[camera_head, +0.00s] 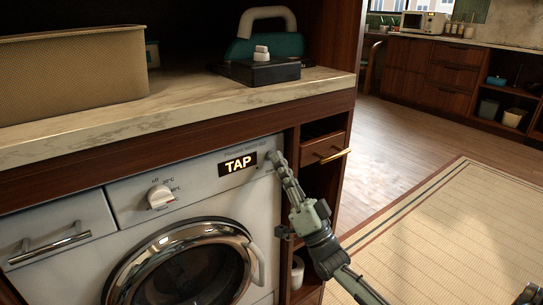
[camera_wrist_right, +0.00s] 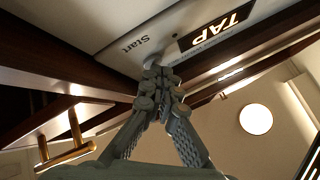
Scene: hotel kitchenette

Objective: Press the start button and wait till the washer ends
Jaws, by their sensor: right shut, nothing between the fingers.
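The white washer (camera_head: 85,215) stands under the counter, with its round door (camera_head: 187,262) shut. Its lit display (camera_head: 238,164) reads "TAP"; the display also shows in the right wrist view (camera_wrist_right: 215,27). A round dial (camera_head: 160,197) is to the left of the display. My right gripper (camera_head: 275,161) is shut and empty, its fingertips at the panel just right of the display. In the right wrist view the fingertips (camera_wrist_right: 158,72) are at the start button (camera_wrist_right: 152,54), beside the word "Start", and partly hide it. I cannot tell whether the button is pressed in. My left gripper is not in view.
A drawer with a brass handle (camera_head: 335,156) and open shelves are close to the right of the washer. The counter (camera_head: 190,107) above holds a woven basket (camera_head: 72,70) and a teal iron (camera_head: 268,45). Open floor and a rug (camera_head: 455,235) lie to the right.

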